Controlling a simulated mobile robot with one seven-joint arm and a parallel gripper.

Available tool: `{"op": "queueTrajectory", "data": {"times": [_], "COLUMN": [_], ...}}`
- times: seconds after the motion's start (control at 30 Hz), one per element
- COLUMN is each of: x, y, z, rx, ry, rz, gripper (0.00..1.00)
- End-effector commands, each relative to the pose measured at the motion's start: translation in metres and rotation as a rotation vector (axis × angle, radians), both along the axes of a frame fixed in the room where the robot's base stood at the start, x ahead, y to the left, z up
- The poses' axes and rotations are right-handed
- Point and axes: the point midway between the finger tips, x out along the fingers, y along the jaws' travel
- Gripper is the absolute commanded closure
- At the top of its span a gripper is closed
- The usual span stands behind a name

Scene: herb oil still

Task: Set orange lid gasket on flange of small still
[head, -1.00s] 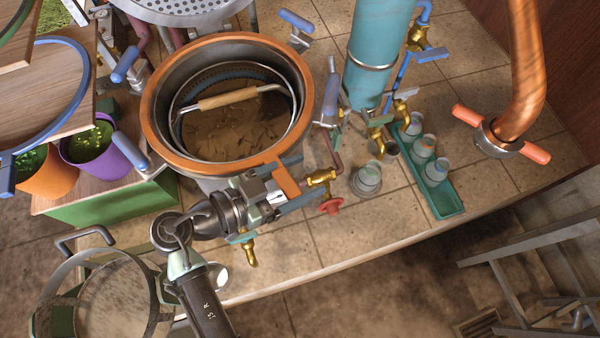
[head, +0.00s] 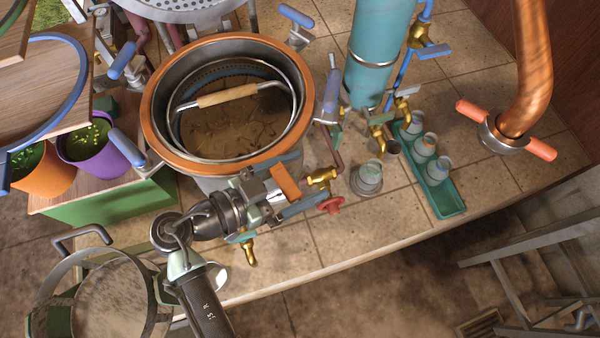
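The orange lid gasket (head: 160,140) lies as a ring around the mouth of the small still (head: 217,184), looking level with its rim. A strip of grey rim shows beyond its far edge. My gripper (head: 292,184) is at the near right side of the still, just below the ring. Its two fingers look spread, with a small orange block (head: 286,180) between them; I cannot tell whether this block is joined to the gasket. Full contact all around the flange cannot be seen from here.
Inside the still hangs a basket with a wooden handle (head: 228,95). Blue-handled clamps (head: 127,147) surround the still. A blue column (head: 378,50), brass valves, a green tray of jars (head: 440,199) and a copper pipe (head: 532,75) stand right. The tiled front right is clear.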

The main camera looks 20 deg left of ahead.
Motion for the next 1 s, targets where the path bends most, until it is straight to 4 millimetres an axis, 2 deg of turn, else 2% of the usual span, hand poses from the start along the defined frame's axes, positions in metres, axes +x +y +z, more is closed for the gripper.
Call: {"op": "queueTrajectory", "data": {"times": [0.23,0.37,0.8,1.0], "x": [0.0,0.0,0.0,0.0], "y": [0.0,0.0,0.0,0.0], "z": [0.0,0.008,0.085,0.1], "rx": [0.0,0.001,0.004,0.001], "ry": [0.001,-0.001,-0.003,-0.001], "rz": [0.0,-0.001,-0.001,0.0], "gripper": [0.0,0.0,0.0,0.0]}}
